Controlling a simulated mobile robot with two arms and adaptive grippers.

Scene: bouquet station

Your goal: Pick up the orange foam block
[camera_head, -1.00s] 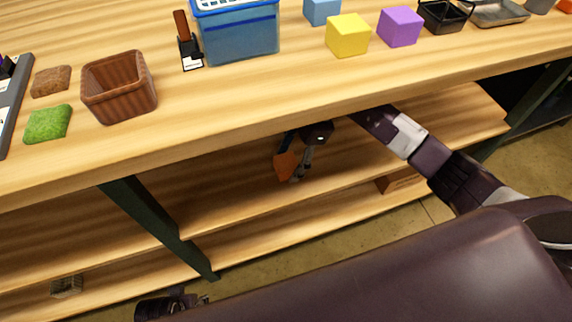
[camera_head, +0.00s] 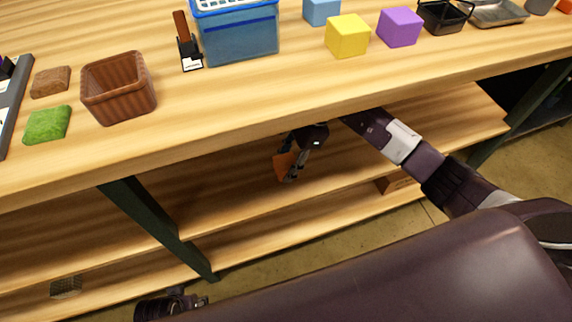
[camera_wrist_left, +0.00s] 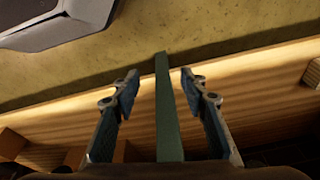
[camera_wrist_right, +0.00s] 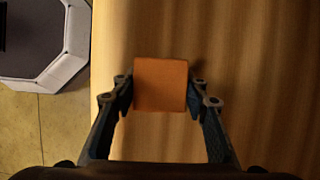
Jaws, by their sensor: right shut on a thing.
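The orange foam block (camera_head: 284,164) is at my right gripper (camera_head: 290,166), over the upper shelf under the table. In the right wrist view the block (camera_wrist_right: 160,84) sits between the two fingertips of my right gripper (camera_wrist_right: 160,92), which are shut on its sides. I cannot tell how far it is above the shelf. My left gripper (camera_wrist_left: 158,80) is open and empty in the left wrist view. In the head view only part of it shows at the bottom left, low beside the shelves.
The tabletop above holds a brown basket (camera_head: 118,86), green moss (camera_head: 47,124), a blue box (camera_head: 238,34), a yellow block (camera_head: 347,36) and a purple block (camera_head: 399,27). A dark green table leg (camera_head: 155,225) stands left of my right gripper. The tabletop overhangs the shelf.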

